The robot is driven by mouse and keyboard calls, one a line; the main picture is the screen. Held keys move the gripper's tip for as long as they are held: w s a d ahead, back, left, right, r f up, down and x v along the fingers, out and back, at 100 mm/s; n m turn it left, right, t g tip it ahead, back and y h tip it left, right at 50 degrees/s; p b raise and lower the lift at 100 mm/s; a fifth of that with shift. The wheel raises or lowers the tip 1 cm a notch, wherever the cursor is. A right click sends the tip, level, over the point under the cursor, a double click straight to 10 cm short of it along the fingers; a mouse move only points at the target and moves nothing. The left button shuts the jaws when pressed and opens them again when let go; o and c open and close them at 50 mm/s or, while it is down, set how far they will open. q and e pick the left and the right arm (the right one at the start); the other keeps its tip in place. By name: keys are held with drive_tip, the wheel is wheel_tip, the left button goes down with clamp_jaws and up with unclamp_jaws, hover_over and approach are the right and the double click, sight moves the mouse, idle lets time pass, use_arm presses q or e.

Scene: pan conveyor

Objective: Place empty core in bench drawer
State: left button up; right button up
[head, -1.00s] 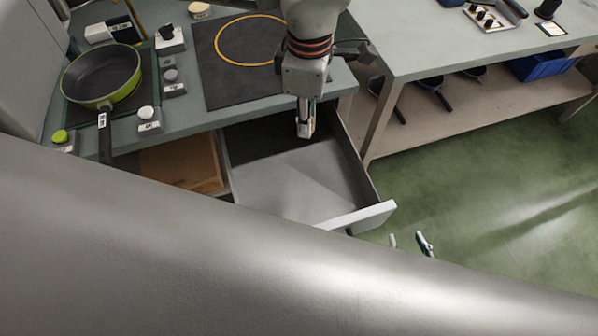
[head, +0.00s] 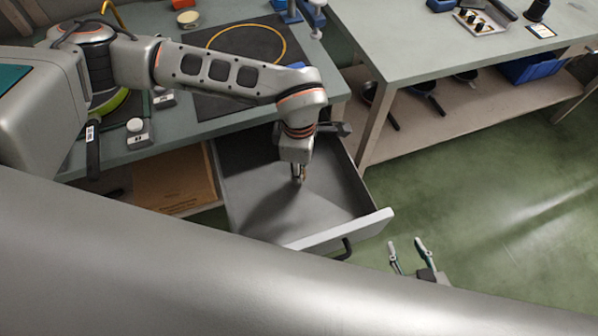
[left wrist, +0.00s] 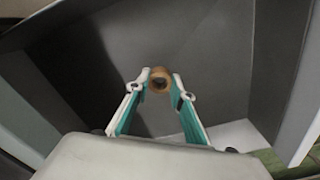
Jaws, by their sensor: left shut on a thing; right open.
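The empty core is a small brown ring (left wrist: 160,78) in the left wrist view, held between the fingertips of my left gripper (left wrist: 160,84). In the head view my left gripper (head: 298,174) points down inside the open bench drawer (head: 345,230); the core is too small to make out there. The drawer is grey and looks otherwise empty; its walls also show in the left wrist view (left wrist: 210,40). I cannot tell whether the core touches the drawer floor. My right gripper (head: 407,255) is open and empty, in front of the drawer, over the green floor.
The bench top (head: 200,128) holds a dark mat (head: 225,100) with a yellow ring and a green pan, mostly hidden behind my left arm. A cardboard piece (head: 178,180) lies left of the drawer. A second table (head: 430,50) stands at the right with pans on its lower shelf.

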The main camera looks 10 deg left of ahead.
use_arm(q)
drive_tip(key=shift+f, duration=1)
drive_tip(key=shift+f, duration=0.2)
drive_tip(key=o, duration=0.7)
